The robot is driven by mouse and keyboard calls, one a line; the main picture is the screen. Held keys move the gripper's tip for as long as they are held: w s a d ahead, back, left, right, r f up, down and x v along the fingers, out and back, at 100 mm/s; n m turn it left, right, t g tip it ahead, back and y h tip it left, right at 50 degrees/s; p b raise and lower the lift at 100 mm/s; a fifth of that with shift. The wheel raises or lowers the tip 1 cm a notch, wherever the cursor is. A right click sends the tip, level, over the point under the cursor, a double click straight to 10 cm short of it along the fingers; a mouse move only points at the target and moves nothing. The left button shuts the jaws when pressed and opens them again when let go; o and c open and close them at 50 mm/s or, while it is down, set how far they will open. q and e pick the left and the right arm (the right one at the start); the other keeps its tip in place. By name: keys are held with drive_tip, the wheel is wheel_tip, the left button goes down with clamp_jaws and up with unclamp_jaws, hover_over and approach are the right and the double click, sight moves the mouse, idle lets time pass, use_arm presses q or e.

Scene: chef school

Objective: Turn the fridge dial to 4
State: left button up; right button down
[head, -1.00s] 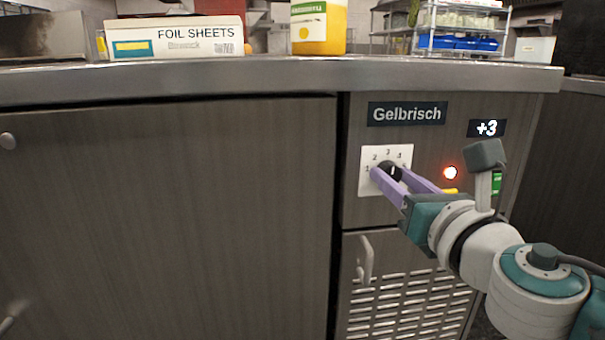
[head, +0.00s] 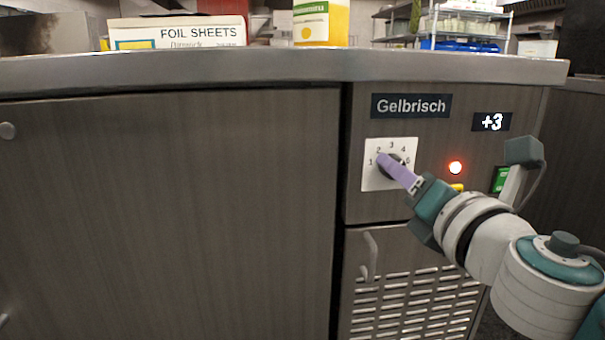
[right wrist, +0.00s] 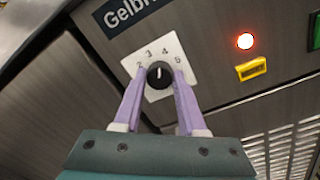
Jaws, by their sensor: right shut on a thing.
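The fridge dial (right wrist: 160,76) is a round black knob with a white mark, on a white plate (head: 371,180) with numbers around it. In the right wrist view the mark points up, roughly between 3 and 4. My right gripper (head: 385,160) has purple fingers at the dial. In the right wrist view its fingers (right wrist: 160,78) lie on either side of the knob, shut on it. In the head view one finger hides much of the knob. My left gripper is not in view.
The display (head: 491,122) reads +3. A lit red lamp (head: 455,167), a yellow part (head: 457,187) and a green switch (head: 501,180) sit right of the dial. A handle (head: 370,255) is below. The metal countertop (head: 270,70) overhangs the panel.

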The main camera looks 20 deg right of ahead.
drive_tip(key=shift+m+b, duration=0.3)
drive_tip(key=shift+m, duration=0.7)
drive_tip(key=shift+c, duration=2.3)
unclamp_jaws()
drive_tip(key=s+a, duration=0.2)
drive_tip(key=s, duration=0.7)
drive_tip(key=shift+s+f, duration=0.15)
drive_tip(key=shift+s, duration=0.25)
